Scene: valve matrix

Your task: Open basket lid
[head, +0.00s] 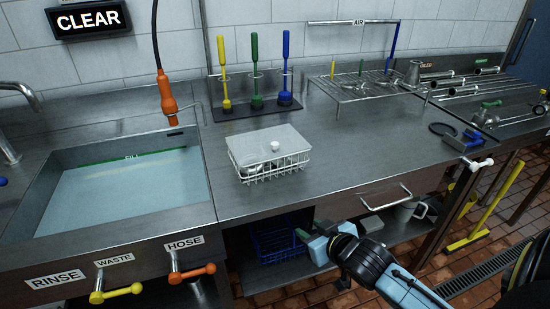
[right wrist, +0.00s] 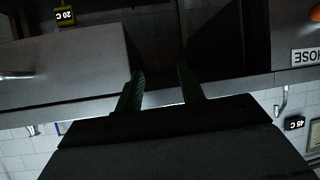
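The wire basket (head: 272,171) stands on the steel counter, right of the sink. Its flat grey lid (head: 258,141) lies on top and looks closed, with a white knob (head: 275,146) near its front right. Small metal parts show through the basket's front wires. My right gripper (head: 308,231) is low in front of the counter's front edge, below and to the right of the basket, apart from it. In the right wrist view its two dark green fingers (right wrist: 160,80) are spread with nothing between them. My left gripper is not in view.
A water-filled sink (head: 130,190) lies left, with an orange sprayer (head: 168,95) hanging above. Upright brushes (head: 255,75) stand behind the basket; a wire rack (head: 365,85) is behind right. A blue crate (head: 275,240) is under the counter. The counter right of the basket is clear.

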